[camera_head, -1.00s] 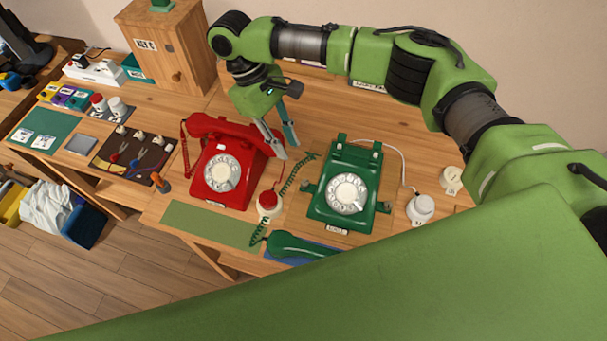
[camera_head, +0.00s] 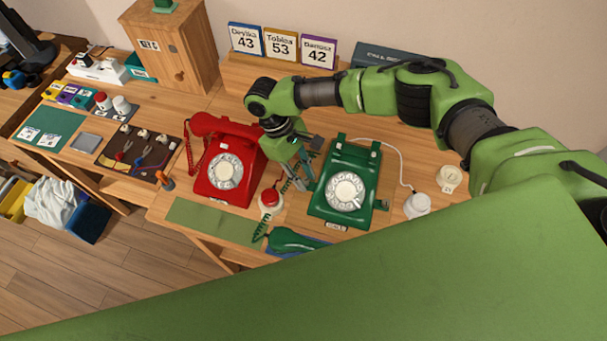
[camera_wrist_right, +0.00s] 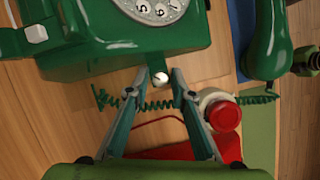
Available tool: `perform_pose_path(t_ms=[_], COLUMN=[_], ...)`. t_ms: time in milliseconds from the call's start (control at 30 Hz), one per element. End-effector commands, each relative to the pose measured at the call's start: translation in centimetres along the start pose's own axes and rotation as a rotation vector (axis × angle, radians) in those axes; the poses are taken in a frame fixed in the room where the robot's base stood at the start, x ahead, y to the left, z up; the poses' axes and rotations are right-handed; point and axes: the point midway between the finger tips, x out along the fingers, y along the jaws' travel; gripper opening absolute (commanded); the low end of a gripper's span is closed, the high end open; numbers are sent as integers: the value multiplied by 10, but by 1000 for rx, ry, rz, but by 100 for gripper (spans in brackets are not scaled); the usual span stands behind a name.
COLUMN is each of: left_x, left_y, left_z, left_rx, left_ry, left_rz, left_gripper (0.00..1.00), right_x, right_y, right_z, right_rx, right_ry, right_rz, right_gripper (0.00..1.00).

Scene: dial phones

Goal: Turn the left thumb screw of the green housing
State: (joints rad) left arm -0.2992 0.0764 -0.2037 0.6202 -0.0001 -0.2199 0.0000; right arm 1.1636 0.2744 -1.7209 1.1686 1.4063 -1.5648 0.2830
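The green housing (camera_head: 352,163) is a dial phone body standing on the table, and it fills the top left of the right wrist view (camera_wrist_right: 90,45). Its left thumb screw (camera_wrist_right: 160,78) shows in the wrist view as a small knob with a pale round end on the housing's side. My right gripper (camera_head: 306,186) is beside the housing's left side. In the wrist view its fingertips (camera_wrist_right: 155,83) are apart, one on each side of the screw; I cannot tell whether they touch it. In the head view the gripper hides the screw. My left gripper is not in view.
The red phone (camera_head: 224,175) stands close left of the gripper. A red-topped button (camera_head: 270,198) and the coiled green cord (camera_wrist_right: 158,105) are near the fingers. The green handset (camera_head: 292,241) lies in front. A white round device (camera_head: 417,205) is at the right.

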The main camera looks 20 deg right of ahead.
Motion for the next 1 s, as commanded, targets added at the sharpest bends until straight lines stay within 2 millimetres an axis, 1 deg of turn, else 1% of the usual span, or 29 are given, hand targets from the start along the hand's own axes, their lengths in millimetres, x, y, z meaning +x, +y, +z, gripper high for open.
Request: perform_pose_path(t_ms=[33,67,100,133,167,400,567,767,1000], left_x=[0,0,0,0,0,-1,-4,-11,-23], left_y=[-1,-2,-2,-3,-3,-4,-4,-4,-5], left_z=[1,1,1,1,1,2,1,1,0], left_rx=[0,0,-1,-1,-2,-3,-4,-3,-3], left_ry=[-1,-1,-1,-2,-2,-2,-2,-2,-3], left_rz=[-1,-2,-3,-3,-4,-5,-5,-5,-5], left_gripper=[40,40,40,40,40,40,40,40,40], right_x=[0,0,0,0,0,-1,-1,-2,-2], right_y=[0,0,0,0,0,0,-1,-3,-4], right_z=[0,0,0,0,0,0,1,1,2], right_rx=[0,0,0,-1,-1,-7,-46,-156,-332], right_ry=[0,0,0,0,0,-1,-1,-1,-2], right_rz=[0,0,0,0,0,2,18,62,135], right_gripper=[22,20,9,1,0,0,0,0,0])
